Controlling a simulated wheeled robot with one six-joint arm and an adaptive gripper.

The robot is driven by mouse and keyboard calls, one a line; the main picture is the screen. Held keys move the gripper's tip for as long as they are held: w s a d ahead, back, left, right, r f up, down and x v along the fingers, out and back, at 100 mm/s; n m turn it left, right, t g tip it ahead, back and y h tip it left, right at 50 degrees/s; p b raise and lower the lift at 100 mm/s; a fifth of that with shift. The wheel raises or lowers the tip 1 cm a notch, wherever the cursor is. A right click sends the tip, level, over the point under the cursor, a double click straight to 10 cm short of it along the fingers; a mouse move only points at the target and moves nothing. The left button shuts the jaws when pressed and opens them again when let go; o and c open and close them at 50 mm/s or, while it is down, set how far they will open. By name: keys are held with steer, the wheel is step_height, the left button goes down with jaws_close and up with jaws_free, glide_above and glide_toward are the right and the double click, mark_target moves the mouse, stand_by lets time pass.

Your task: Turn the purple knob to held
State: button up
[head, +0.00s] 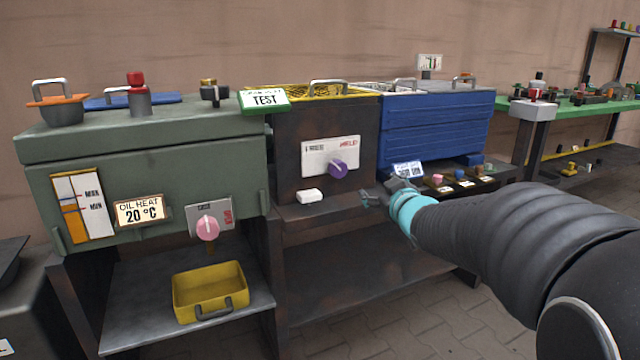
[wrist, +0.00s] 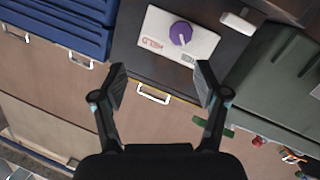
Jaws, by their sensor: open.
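The purple knob (head: 338,169) sits on a white plate (head: 318,155) on the dark front of the middle machine. Red lettering that reads HELD is at the plate's upper right, with smaller dark lettering at its upper left. The knob's pointing direction is too small to read surely. In the wrist view, turned nearly upside down, the knob (wrist: 181,33) and its plate (wrist: 204,40) lie beyond my fingertips, near the top. My gripper (head: 383,193) is open and empty, to the right of and below the knob, apart from it. Both fingers of my gripper (wrist: 162,76) show.
A white block (head: 309,195) sits on the ledge below the plate. A blue ribbed box (head: 435,125) stands right, with a small tray of coloured knobs below it. The green oil-heat machine (head: 150,180) with a pink knob (head: 207,228) stands left. A yellow tray (head: 210,292) lies on its lower shelf.

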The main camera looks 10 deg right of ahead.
mark_target(341, 172)
steer(key=w+a+n+y, duration=0.1)
steer(key=w+a, duration=0.1)
steer(key=w, duration=0.3)
steer(key=w+a+f+n+y+b, duration=0.1)
steer(key=w+a, duration=0.1)
steer(key=w, duration=0.4)
steer(key=w+a+f+n+y, duration=0.1)
steer(key=w+a+y, duration=0.1)
steer(key=w, duration=0.4)
steer(key=shift+f+t, duration=0.25)
steer(key=shift+t, duration=0.05)
steer(key=shift+c, duration=0.2)
steer(key=c, duration=1.1)
